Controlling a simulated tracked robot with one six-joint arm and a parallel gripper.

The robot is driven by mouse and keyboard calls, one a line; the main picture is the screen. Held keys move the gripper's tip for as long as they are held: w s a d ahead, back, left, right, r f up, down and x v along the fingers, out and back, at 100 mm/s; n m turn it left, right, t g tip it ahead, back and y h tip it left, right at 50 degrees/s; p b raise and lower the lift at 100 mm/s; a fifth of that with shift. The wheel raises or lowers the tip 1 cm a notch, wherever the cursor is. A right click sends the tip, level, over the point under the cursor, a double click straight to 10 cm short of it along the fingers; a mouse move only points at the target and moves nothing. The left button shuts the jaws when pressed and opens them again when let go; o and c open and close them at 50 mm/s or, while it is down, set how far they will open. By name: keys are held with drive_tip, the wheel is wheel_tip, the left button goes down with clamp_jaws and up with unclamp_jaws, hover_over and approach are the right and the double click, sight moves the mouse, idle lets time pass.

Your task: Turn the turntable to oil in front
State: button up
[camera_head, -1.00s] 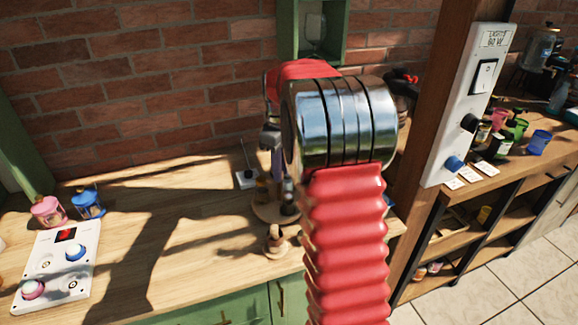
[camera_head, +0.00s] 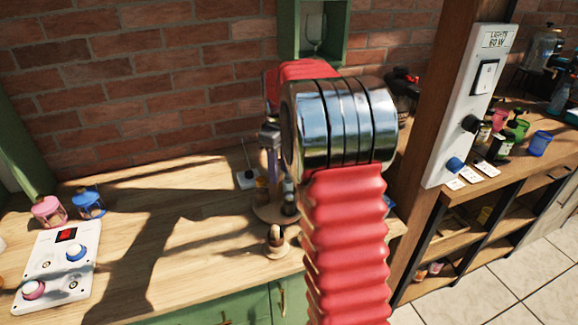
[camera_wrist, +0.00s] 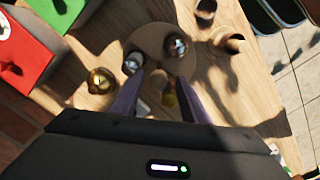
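The turntable (camera_head: 268,214) is a small round wooden disc on the wooden counter, partly hidden behind my arm in the head view. In the wrist view the turntable (camera_wrist: 150,36) lies beyond my fingers. A pale-topped container (camera_wrist: 133,62) and a dark, shiny-topped one (camera_wrist: 177,47) stand on it, with a small round wooden piece (camera_wrist: 160,78) and something yellow (camera_wrist: 168,98) between my fingers. I cannot tell which item is the oil. My gripper (camera_wrist: 160,80) is open above the near part of the turntable; I cannot tell whether a finger touches anything.
A wooden mortar-like piece (camera_head: 276,243) stands just in front of the turntable. A white control panel (camera_head: 60,265) and pink and blue lanterns (camera_head: 88,203) are at left. A wooden post (camera_head: 428,150) stands at right.

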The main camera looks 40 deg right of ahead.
wheel_tip(320, 180, up, 14)
drive_tip(key=shift+f, duration=0.15)
idle(0.7)
drive_tip(key=shift+c, duration=0.5)
